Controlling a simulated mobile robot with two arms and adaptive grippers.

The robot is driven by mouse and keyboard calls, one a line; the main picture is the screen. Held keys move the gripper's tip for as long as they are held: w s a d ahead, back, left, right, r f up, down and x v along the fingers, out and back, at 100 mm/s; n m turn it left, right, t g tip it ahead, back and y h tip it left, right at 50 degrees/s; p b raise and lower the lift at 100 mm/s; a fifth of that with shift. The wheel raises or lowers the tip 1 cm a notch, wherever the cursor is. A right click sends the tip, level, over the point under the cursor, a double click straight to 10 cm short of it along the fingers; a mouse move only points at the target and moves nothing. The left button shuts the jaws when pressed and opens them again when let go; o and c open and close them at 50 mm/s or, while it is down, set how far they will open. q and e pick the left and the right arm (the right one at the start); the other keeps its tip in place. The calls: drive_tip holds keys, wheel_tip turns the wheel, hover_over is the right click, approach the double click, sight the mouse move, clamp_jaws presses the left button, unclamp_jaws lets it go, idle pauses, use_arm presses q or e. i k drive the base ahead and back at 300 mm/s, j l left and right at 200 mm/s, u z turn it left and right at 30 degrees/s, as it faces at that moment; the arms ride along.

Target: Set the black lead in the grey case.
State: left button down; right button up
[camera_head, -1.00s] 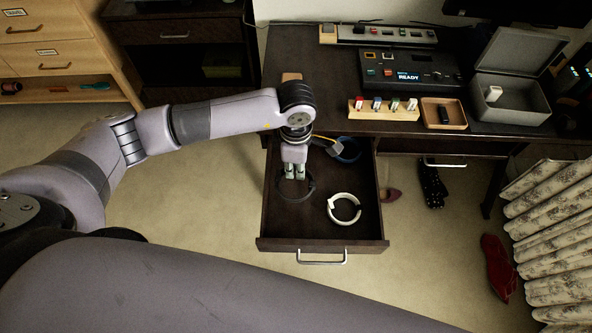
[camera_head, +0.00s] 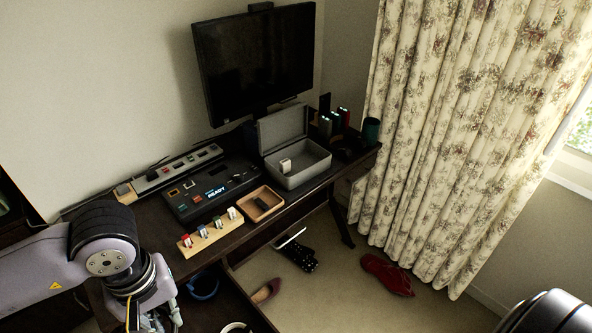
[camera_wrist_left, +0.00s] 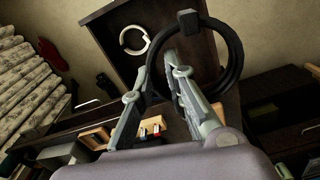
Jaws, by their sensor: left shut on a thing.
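The black lead (camera_wrist_left: 236,68) is a coiled ring with a block-like black plug, seen in the left wrist view. My left gripper (camera_wrist_left: 170,62) is shut on the coil's near side, and the coil hangs out past the fingers. In the head view my left gripper (camera_head: 158,318) is at the lower left by the desk; the lead is hardly visible there. The grey case (camera_head: 308,174) stands on the desk's right part with its lid open and tilted back. A small white block (camera_head: 285,166) is inside it. My right gripper is out of view.
The open drawer holds a white coil (camera_wrist_left: 133,40) and a blue coil (camera_head: 203,286). Between gripper and case are a wooden rack (camera_head: 211,233) of colored pieces, a wooden tray (camera_head: 274,212) and a console (camera_head: 211,190). A monitor (camera_head: 255,62) stands behind.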

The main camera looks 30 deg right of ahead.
sight(301, 168)
drive_tip(key=i+l+z, duration=0.15)
drive_tip(key=i+l, duration=0.3)
drive_tip(key=i+l+z, duration=0.15)
drive_tip(key=i+l, duration=0.2)
drive_tip(key=i, duration=0.2)
drive_tip(key=i+l+z, duration=0.15)
drive_tip(key=i+l, duration=0.15)
drive_tip(key=i, duration=0.2)
drive_tip(key=i+l, duration=0.25)
drive_tip(key=i+l+z, duration=0.15)
drive_tip(key=l, duration=0.3)
drive_tip(key=i, duration=0.05)
